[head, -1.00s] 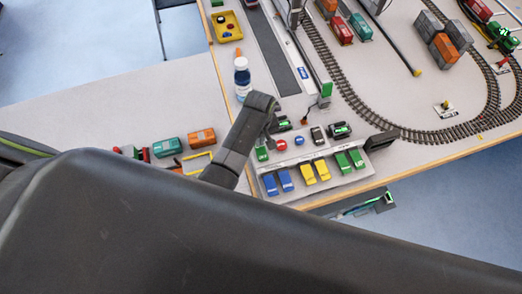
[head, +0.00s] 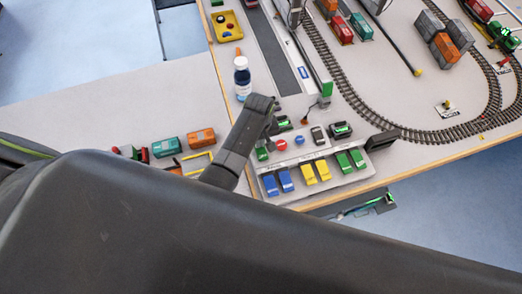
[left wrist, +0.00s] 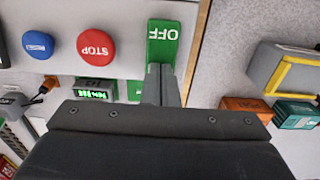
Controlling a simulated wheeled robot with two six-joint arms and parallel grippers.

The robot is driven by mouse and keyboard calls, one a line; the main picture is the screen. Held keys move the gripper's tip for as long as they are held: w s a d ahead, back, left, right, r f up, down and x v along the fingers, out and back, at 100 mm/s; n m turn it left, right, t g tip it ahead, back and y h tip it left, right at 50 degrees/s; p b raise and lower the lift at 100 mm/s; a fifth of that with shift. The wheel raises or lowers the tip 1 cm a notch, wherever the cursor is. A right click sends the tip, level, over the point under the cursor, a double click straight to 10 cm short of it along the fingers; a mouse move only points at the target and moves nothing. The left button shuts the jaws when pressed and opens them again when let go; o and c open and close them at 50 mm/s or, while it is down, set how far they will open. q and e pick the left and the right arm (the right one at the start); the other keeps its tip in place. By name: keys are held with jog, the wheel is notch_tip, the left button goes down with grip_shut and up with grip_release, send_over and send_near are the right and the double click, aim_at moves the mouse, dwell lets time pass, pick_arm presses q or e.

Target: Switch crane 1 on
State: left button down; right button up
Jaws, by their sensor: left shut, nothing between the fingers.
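A green rocker switch (left wrist: 163,35) marked OFF, upside down in the left wrist view, stands beside a red STOP button (left wrist: 96,46) and a blue button (left wrist: 38,44). My left gripper (left wrist: 160,72) is shut and empty, its tips at the lower edge of the switch; I cannot tell whether they touch it. In the head view the green switch (head: 262,153) is at the left of the control panel (head: 330,183), with my left gripper (head: 269,131) beside it. No crane number is legible. My right gripper is not identifiable.
Blue (head: 277,183), yellow (head: 316,171) and green levers (head: 350,160) line the panel front. A bottle (head: 242,78) stands behind my left gripper. Toy wagons (head: 166,147) lie to the left. A track (head: 345,100) curves across the right. My arm hides much of the foreground.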

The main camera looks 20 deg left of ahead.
pick_arm(q)
notch_tip(320, 180, up, 2)
jog(key=p, duration=0.2)
jog(key=shift+r+p, duration=0.15)
jog(key=shift+p, duration=0.2)
jog(key=shift+r, duration=2.3)
